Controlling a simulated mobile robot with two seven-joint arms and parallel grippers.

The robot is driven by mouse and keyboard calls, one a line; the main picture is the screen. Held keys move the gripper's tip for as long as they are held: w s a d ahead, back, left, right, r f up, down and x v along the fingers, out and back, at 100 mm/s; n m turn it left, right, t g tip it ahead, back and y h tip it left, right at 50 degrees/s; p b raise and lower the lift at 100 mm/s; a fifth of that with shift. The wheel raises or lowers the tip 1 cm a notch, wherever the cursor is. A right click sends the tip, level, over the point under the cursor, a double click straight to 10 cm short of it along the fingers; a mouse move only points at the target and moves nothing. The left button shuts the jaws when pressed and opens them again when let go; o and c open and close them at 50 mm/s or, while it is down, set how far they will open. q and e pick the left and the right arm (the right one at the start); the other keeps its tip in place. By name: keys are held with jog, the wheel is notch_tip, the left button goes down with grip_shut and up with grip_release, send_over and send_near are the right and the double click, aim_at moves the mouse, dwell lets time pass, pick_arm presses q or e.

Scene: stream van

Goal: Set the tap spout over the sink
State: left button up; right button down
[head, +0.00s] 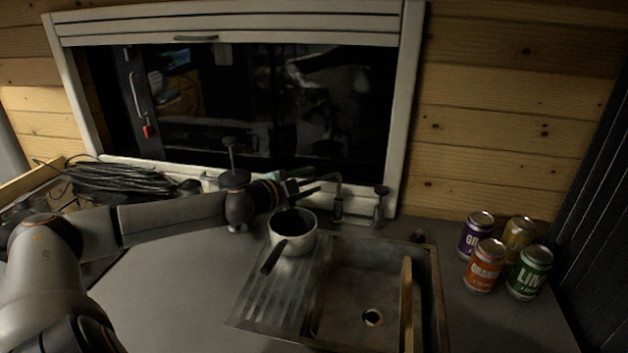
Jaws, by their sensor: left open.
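The sink (340,318) is set into the counter, with a ribbed drainboard (258,312) on its left and a drain hole in the basin. The tap (338,204) stands behind the sink's back edge. Its thin upper part lies close to my gripper's fingertips, and I cannot tell which way the spout points. My left gripper (308,182) reaches in from the left above the pot, its fingers apart and pointing right at the tap. I cannot tell whether they touch it. My right gripper is not in view.
A pot (293,236) stands on the drainboard, handle toward the front left. A dispenser-like fitting (380,205) is right of the tap. A board (406,302) stands in the basin's right side. Several cans (484,266) stand at right. Coiled cable (120,180) lies at left.

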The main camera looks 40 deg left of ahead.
pick_arm(q)
jog(key=shift+w+d, duration=0.25)
jog(key=shift+w, duration=0.45)
jog(key=shift+f, duration=0.1)
grip_shut()
dwell(1.1)
